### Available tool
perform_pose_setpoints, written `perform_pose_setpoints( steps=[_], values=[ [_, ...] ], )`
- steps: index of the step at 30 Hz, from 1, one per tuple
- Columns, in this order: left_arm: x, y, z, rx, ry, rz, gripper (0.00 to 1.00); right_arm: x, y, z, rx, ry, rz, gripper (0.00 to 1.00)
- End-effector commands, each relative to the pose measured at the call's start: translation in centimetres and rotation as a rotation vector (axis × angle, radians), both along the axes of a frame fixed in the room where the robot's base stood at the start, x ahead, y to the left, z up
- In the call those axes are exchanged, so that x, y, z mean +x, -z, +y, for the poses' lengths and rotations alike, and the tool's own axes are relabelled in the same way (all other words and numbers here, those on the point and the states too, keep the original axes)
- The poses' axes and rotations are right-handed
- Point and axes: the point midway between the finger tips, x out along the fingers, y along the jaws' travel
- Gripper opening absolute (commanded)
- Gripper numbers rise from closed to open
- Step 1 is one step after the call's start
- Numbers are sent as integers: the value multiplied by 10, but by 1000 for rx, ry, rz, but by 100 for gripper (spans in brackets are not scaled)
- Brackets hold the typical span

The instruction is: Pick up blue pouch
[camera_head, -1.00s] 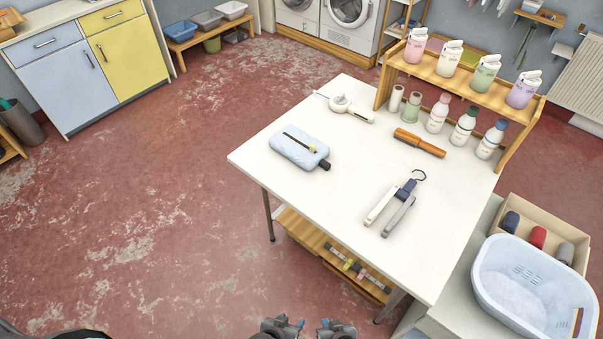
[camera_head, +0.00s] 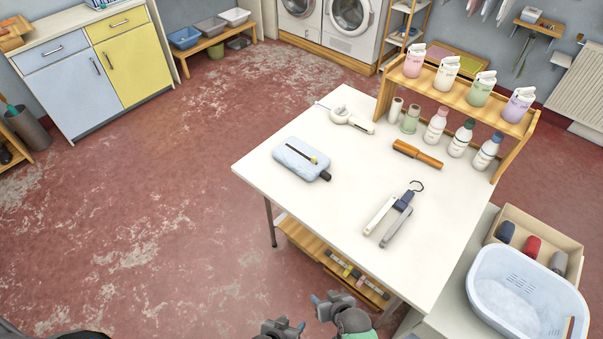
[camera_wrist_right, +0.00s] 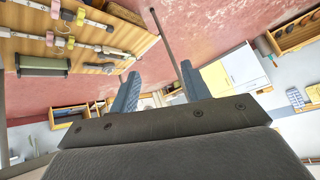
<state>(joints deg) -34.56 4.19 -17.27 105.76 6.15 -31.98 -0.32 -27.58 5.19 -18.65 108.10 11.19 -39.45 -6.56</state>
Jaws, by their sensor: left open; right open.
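The blue pouch (camera_head: 296,164) is a pale blue, rounded flat pad lying on the white table (camera_head: 350,235), near its left edge. A dark stub sticks out at its right end, and a thin black stick with a yellow tip lies on top. My right gripper (camera_head: 316,305) is below the table's front edge, apart from the pouch. In the right wrist view its two blue fingers (camera_wrist_right: 160,88) are spread with nothing between them. My left gripper (camera_head: 300,327) is at the bottom edge of the head view, only partly shown. The pouch is not seen in the right wrist view.
On the table are a white handled tool (camera_head: 350,116), an orange-brown rod (camera_head: 417,154), a clamp-like hanger (camera_head: 395,215) and several bottles under a wooden rack (camera_head: 462,97). A wooden shelf (camera_head: 310,243) is under the tabletop. A blue basket (camera_head: 530,295) stands at right.

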Motion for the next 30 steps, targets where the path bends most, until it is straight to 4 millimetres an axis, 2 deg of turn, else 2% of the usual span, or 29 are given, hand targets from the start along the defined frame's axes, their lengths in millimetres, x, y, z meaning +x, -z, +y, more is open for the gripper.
perform_pose_setpoints(
  steps=[1,6,15,30],
  values=[
    [0,0,0,0,0,0,52,20,-14,4,0,-28,-17,47],
    [0,0,0,0,0,0,52,68,-57,17,-8,-129,-56,47],
    [0,0,0,0,0,0,52,135,-134,40,-37,-321,-124,47],
    [0,0,0,0,0,0,52,225,-149,57,-158,-487,-4,47]
  ],
)
